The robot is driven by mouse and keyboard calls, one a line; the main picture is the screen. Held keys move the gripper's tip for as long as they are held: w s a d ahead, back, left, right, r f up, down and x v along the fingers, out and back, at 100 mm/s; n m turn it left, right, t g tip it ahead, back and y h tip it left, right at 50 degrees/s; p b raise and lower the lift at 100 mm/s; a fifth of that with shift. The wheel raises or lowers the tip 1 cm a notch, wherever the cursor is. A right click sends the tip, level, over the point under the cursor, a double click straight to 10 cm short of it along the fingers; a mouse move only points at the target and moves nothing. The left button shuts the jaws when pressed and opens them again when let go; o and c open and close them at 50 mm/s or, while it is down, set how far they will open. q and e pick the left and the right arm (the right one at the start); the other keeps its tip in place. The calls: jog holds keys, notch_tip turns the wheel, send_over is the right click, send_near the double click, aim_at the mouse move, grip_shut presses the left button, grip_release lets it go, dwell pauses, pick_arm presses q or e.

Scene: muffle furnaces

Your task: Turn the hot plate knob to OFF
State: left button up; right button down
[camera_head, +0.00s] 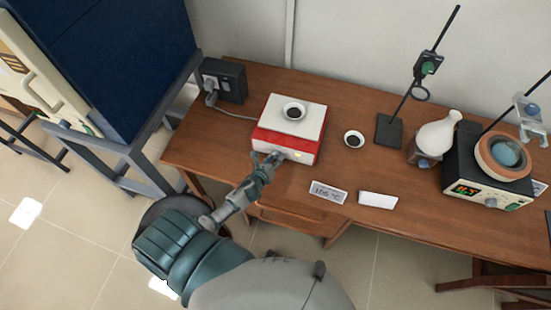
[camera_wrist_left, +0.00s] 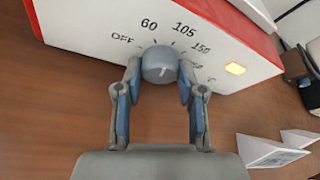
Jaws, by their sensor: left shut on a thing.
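The hot plate (camera_head: 285,145) is a red and white box on the wooden desk, with a small dark-filled dish (camera_head: 293,112) on top. Its front panel shows in the left wrist view (camera_wrist_left: 95,25), with the marks OFF, 60, 105 and 150 around a grey round knob (camera_wrist_left: 160,62). A small light mark shows on the knob's face; I cannot tell for sure which label it points to. A yellow light (camera_wrist_left: 235,69) glows right of the dial. My left gripper (camera_head: 271,160) is at the panel, its two fingers (camera_wrist_left: 160,80) shut on the knob's sides.
A power socket box (camera_head: 224,80) stands behind left of the hot plate. A second dish (camera_head: 354,139), a stand (camera_head: 389,132), a white flask (camera_head: 438,134) and a heating device (camera_head: 475,190) stand to the right. A display card (camera_head: 328,191) and a white card (camera_head: 377,200) lie near the front edge.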

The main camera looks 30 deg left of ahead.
pick_arm(q)
jog(key=n, duration=0.1)
jog(key=n+h+b, duration=0.1)
jog(key=shift+a+f+n+t+h+b, duration=0.1)
jog(key=shift+f+n+t+h+b, duration=0.2)
jog(key=shift+n+t, duration=0.1)
jog(key=n+t+h+b, duration=0.1)
jog(key=n+b, duration=0.2)
jog(key=shift+s+f, duration=0.1)
pick_arm(e)
notch_tip(320, 180, down, 5)
pick_arm(q)
jog(key=n+t+h+b, duration=0.1)
jog(key=n+b, duration=0.1)
jog(key=n, duration=0.1)
jog(key=shift+t, duration=0.3)
jog(key=shift+n+b, duration=0.35)
jog(key=shift+n, duration=0.45)
pick_arm(e)
jog(key=w+a+r, duration=0.1)
jog(key=w+r, duration=0.1)
jog(key=w, duration=0.5)
jog(key=shift+w+a, duration=0.35)
pick_arm(q)
jog(key=o, duration=1.1)
jog(key=shift+o, duration=0.2)
jog(key=shift+s, duration=0.1)
pick_arm(e)
jog(key=shift+r, duration=0.1)
